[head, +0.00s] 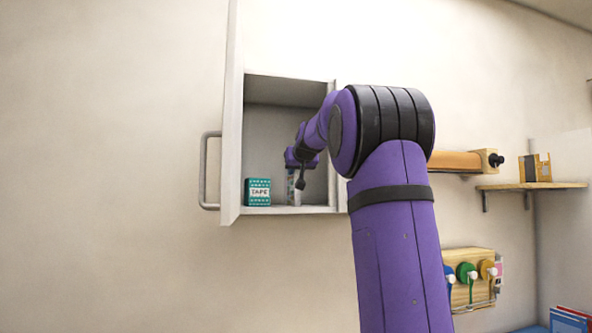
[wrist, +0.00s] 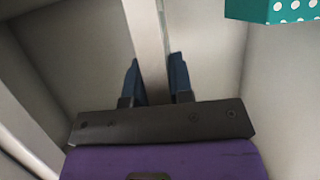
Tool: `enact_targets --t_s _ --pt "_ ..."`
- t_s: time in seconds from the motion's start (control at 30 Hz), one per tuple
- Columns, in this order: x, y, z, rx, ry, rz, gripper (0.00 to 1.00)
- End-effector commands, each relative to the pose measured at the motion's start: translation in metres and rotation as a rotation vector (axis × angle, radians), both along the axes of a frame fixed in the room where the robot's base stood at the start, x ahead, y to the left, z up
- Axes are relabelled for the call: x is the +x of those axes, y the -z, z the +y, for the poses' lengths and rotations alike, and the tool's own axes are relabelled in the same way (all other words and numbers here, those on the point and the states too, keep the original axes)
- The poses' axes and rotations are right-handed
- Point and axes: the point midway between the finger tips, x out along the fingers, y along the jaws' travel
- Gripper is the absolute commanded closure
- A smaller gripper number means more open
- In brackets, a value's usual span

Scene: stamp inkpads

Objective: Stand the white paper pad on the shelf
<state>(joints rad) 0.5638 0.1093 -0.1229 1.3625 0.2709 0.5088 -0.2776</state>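The white paper pad (head: 296,195) is in the open wall cabinet, upright at the cabinet floor. My arm partly hides it in the head view. In the wrist view the pad (wrist: 147,45) is a pale, narrow slab seen along its edge, with a greenish strip on its right side. My gripper (wrist: 158,85) has its two dark blue fingers on either side of the pad, close against it. In the head view my gripper (head: 300,180) is inside the cabinet. Whether the pad's base bears on the shelf (head: 270,209) is hard to tell.
A teal tape box (head: 258,192) stands left of the pad, apart from it; its dotted corner shows in the wrist view (wrist: 280,8). The cabinet door (head: 233,120) is open at the left. A wooden shelf (head: 540,186) and a pegged board (head: 475,275) are at the right.

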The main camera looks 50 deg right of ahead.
Motion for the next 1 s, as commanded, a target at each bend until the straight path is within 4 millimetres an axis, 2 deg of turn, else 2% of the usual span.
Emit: enact_targets --t_s 0.03,0.1,0.47,0.57,1.0 --pt "0.0 -0.001 0.0 -0.001 0.0 -0.001 0.67" --pt "0.0 0.0 0.0 -0.001 0.0 -0.001 0.51" --pt "-0.003 -0.001 0.002 0.001 0.0 0.001 0.51" --pt "-0.012 -0.006 0.008 0.0 -0.001 0.0 0.51" --pt "-0.072 -0.035 0.044 -0.001 0.0 -0.001 0.51"
